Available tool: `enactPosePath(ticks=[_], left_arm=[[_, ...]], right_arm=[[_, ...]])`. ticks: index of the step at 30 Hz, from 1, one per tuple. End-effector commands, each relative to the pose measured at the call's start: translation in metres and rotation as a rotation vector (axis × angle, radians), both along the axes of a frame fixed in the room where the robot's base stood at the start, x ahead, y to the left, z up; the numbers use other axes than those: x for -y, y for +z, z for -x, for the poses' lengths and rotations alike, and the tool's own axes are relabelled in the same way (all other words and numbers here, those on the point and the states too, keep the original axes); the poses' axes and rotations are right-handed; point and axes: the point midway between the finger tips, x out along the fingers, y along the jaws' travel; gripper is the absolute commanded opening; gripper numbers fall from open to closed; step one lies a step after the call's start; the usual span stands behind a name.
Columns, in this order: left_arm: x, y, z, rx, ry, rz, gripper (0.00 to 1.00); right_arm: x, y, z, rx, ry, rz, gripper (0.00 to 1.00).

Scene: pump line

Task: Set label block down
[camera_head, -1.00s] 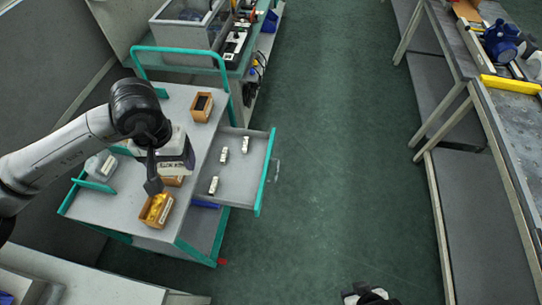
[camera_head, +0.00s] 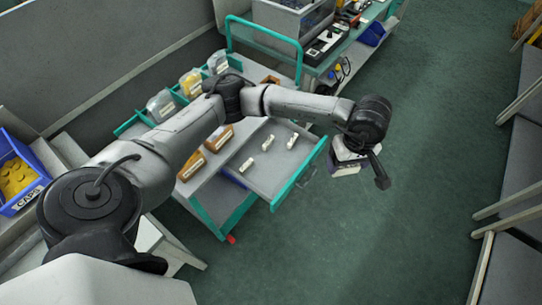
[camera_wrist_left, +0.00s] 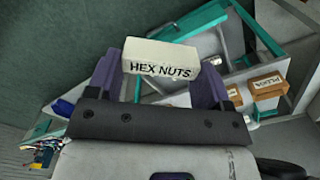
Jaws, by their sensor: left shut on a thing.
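A white label block (camera_wrist_left: 160,57) reading "HEX NUTS" is held between the purple fingers of my left gripper (camera_wrist_left: 158,82) in the left wrist view. In the head view my left gripper (camera_head: 350,162) hangs in the air beyond the open drawer's front edge, above the green floor. The block's outline is hard to separate from the gripper there. My right gripper is not in view.
The cart top carries brown boxes (camera_head: 191,166) and clear bins (camera_head: 160,105) along its far left side. A teal handle rail (camera_head: 262,38) rises at its back. A blue "CAPS" bin (camera_head: 38,180) stands at left. The floor (camera_head: 400,230) right of the drawer is clear.

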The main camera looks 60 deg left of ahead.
Motion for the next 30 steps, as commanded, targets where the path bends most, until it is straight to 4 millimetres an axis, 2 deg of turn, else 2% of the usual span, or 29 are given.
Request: enactPosePath(ticks=[1, 3, 12, 18, 24, 30], left_arm=[[-0.005, -0.017, 0.002, -0.007, 0.134, 0.001, 0.51], [-0.013, -0.034, 0.003, -0.006, 0.340, 0.000, 0.51], [-0.054, -0.105, 0.015, -0.005, 1.233, -0.005, 0.51], [-0.083, -0.144, 0.028, -0.002, 1.749, -0.005, 0.51], [-0.105, -0.170, 0.040, 0.000, 2.105, -0.003, 0.51], [-0.117, -0.182, 0.046, 0.001, 2.280, -0.002, 0.51]], right_arm=[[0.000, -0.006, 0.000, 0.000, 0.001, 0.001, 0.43], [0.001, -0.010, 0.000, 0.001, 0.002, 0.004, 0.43], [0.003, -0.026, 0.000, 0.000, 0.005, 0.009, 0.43], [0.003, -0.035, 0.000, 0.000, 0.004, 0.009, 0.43], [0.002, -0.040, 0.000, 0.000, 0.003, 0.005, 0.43], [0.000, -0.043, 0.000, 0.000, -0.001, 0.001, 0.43]])
